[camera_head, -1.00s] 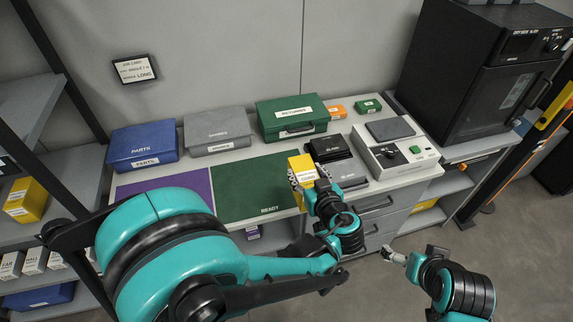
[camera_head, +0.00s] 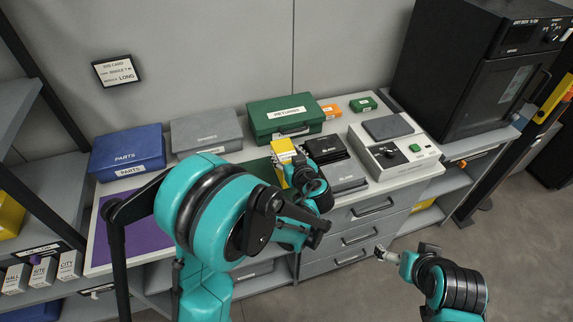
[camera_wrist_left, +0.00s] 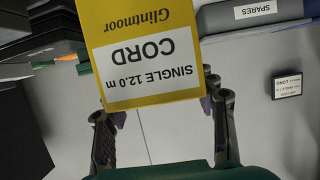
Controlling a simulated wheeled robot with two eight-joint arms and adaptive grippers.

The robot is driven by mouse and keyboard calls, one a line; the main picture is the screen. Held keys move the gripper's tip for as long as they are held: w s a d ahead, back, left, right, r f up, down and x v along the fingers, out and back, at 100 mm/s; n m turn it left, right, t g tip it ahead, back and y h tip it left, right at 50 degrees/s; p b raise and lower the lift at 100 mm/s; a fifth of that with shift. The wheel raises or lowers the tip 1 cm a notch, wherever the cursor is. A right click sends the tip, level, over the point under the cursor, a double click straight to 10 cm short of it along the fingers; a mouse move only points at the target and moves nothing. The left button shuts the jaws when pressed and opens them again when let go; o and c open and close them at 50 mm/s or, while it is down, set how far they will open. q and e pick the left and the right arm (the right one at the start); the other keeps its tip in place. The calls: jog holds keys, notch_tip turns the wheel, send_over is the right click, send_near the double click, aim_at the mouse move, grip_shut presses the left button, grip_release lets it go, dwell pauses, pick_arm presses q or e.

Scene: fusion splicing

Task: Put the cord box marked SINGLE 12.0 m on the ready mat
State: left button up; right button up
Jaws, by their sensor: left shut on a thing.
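The yellow cord box (camera_head: 284,149) is held in my left gripper (camera_head: 296,172). In the left wrist view the box (camera_wrist_left: 140,50) shows its label upside down, reading SINGLE 12.0 m CORD. The left fingers (camera_wrist_left: 165,125) are shut on it, one on each side. The green ready mat (camera_head: 262,169) is mostly hidden behind my left arm in the head view. The box appears near its far right part; I cannot tell whether it touches the mat. My right gripper (camera_head: 385,255) is off the bench's front, its jaw opening unclear.
The blue parts box (camera_head: 127,152), grey spares box (camera_head: 206,132) and green returns case (camera_head: 286,117) line the back. Black cases (camera_head: 325,149) and the splicer (camera_head: 395,150) stand to the right. A purple mat (camera_head: 135,228) lies at left.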

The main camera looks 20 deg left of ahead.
pick_arm(q)
notch_tip(320, 180, down, 4)
jog(key=shift+r+b, duration=0.1)
jog(key=shift+b, duration=0.8)
jog(key=o, duration=1.4)
jog(key=shift+r, duration=0.1)
